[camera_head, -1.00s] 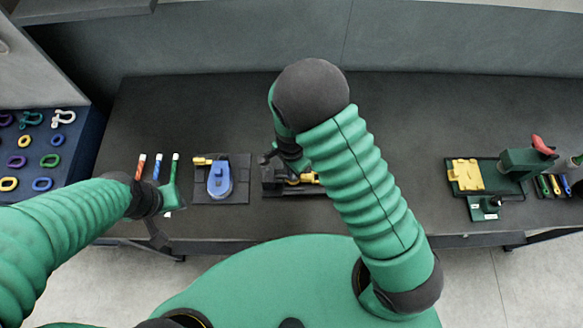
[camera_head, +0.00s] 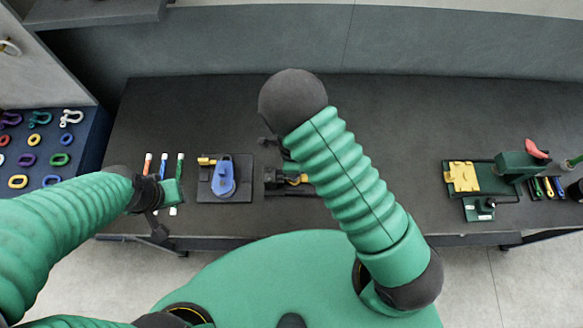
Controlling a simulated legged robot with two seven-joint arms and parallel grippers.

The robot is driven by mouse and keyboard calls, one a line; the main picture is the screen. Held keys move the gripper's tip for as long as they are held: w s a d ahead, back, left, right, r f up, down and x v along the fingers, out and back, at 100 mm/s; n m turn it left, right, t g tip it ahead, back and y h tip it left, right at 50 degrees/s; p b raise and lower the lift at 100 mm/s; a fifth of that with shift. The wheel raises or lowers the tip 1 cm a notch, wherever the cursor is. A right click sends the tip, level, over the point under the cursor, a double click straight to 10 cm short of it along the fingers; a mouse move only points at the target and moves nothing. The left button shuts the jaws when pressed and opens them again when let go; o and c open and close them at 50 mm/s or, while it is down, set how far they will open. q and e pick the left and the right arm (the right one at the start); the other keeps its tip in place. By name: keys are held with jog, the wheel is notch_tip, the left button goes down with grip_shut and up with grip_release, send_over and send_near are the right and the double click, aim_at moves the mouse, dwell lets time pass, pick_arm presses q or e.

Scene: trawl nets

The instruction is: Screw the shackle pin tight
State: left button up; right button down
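A small black fixture (camera_head: 273,187) with a yellow part (camera_head: 296,180) sits on the dark bench, partly hidden behind my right arm. I cannot make out a shackle pin there. My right gripper shows only as a small dark piece (camera_head: 268,143) beside the arm, above the fixture; its fingers are hidden or too small to tell. Shackles (camera_head: 71,117) lie on the blue board at the far left.
A blue and yellow block on a black plate (camera_head: 222,178) stands left of the fixture. A green vise-like tool with a red handle (camera_head: 523,160) and a yellow piece on a green plate (camera_head: 463,177) stand at right. The bench behind is clear.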

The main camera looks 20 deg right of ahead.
jog(key=shift+w+r, duration=0.15)
jog(key=shift+w, duration=0.2)
jog(key=c, duration=1.6)
grip_release()
jog(key=shift+o, duration=0.5)
jog(key=shift+s, duration=0.1)
notch_tip(320, 180, up, 16)
jog(key=p, duration=1.1)
jog(key=shift+r+p, duration=0.25)
jog(key=shift+p, duration=0.05)
jog(key=shift+a, duration=0.1)
